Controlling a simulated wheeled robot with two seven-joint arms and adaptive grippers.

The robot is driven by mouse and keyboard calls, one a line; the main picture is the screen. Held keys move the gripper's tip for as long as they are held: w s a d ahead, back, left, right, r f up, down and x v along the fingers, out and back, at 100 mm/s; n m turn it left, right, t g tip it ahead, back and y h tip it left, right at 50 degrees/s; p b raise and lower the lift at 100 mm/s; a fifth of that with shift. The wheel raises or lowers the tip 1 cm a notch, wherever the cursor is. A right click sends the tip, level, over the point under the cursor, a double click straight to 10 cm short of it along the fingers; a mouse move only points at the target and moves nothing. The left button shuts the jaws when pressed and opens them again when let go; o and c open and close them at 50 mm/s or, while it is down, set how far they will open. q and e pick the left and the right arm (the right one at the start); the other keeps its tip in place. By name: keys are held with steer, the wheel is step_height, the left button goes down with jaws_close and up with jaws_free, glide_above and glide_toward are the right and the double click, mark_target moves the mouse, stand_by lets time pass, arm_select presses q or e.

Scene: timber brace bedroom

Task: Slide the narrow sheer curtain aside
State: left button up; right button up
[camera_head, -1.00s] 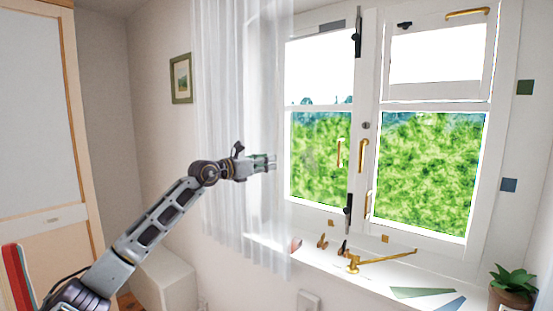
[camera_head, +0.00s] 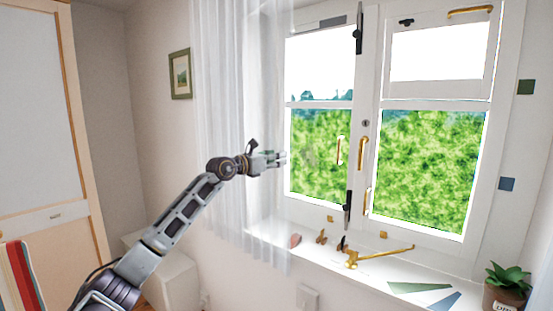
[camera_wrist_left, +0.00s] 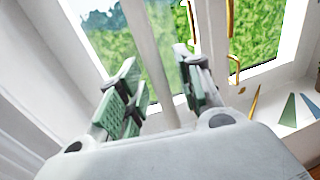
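The narrow sheer curtain (camera_head: 226,90) hangs in pale vertical folds at the left side of the window, its lower hem above the floor. My left gripper (camera_head: 280,159) is at the curtain's right edge in the head view, in front of the left window pane. In the left wrist view my left gripper (camera_wrist_left: 160,92) has its two green-padded fingers spread apart. A pale upright strip shows between them; I cannot tell whether it is curtain or window frame. Whether the fingers touch the cloth is unclear. My right gripper is not in view.
The white window (camera_head: 369,150) has brass handles and black fittings. Its sill (camera_head: 375,270) holds a brass stay (camera_head: 380,257), small brass pieces and a potted plant (camera_head: 508,285). A framed picture (camera_head: 180,75) hangs left of the curtain. A pale box (camera_head: 170,275) stands below.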

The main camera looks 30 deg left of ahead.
arm_select(q)
steer(key=shift+c, duration=0.2)
jaws_close()
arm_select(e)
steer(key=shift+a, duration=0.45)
arm_select(q)
steer(key=shift+a, duration=0.1)
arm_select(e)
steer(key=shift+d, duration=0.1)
